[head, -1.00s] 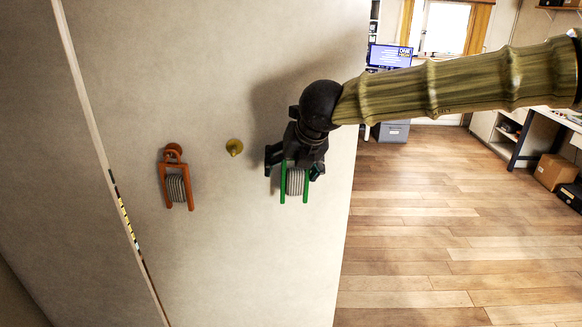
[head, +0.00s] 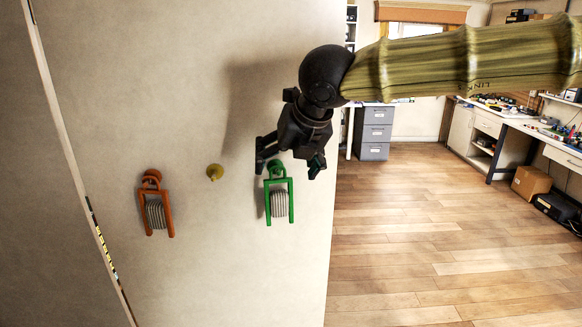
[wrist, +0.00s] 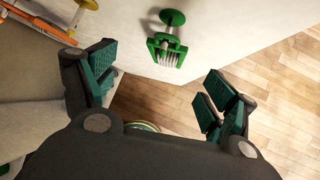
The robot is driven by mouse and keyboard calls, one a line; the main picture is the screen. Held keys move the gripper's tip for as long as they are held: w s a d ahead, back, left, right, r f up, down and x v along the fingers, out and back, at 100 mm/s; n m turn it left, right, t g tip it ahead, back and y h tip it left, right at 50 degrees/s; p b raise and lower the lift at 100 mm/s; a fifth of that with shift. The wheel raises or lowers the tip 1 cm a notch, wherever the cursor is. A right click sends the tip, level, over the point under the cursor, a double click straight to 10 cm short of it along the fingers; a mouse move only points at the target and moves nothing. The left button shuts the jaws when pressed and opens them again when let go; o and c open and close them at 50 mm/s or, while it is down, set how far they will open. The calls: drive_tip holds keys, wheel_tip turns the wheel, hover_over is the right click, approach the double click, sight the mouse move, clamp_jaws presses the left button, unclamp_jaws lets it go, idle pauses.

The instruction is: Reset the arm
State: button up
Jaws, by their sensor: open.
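My gripper (head: 290,160) is open and empty in the head view, just above and in front of a green-framed item with a grey coil (head: 279,200). That green item hangs on a green peg on the pale wall panel. In the wrist view my gripper (wrist: 160,100) shows two spread dark green finger pads with nothing between them. The green item (wrist: 168,50) is beyond the fingertips there, apart from them. My arm reaches in from the upper right of the head view.
An orange-framed item (head: 156,205) hangs to the left, and a bare brass peg (head: 215,172) is between the two. The panel (head: 230,270) ends at right. Beyond it are open wood floor (head: 430,250), a grey drawer cabinet (head: 374,132) and a cardboard box (head: 530,182).

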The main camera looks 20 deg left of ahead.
drive_tip(key=w+d+f+n+h, duration=0.1)
drive_tip(key=w+d+f+n, duration=0.15)
drive_tip(key=f, duration=0.85)
drive_tip(key=w+d+f+n+h, duration=0.1)
drive_tip(key=d+f+n+h, duration=0.15)
drive_tip(key=f, duration=0.85)
drive_tip(key=s+d+f+n, duration=0.2)
drive_tip(key=d+f+n, duration=0.25)
drive_tip(key=f, duration=0.55)
drive_tip(key=s+d+f+n, duration=0.25)
drive_tip(key=d+f, duration=0.35)
drive_tip(key=f, duration=0.5)
drive_tip(key=s+d+f+n+g+h, duration=0.1)
drive_tip(key=s+d+f+n, duration=0.95)
drive_tip(key=s+f, duration=0.4)
drive_tip(key=s+d+f+n+g, duration=0.2)
drive_tip(key=s+d+f+n, duration=0.2)
drive_tip(key=s+d, duration=0.2)
drive_tip(key=s+d+f+n+g, duration=0.2)
drive_tip(key=s+d+f+n, duration=0.2)
drive_tip(key=s+d, duration=0.3)
drive_tip(key=s, duration=0.4)
drive_tip(key=shift+s, duration=0.3)
drive_tip(key=shift+n, duration=0.25)
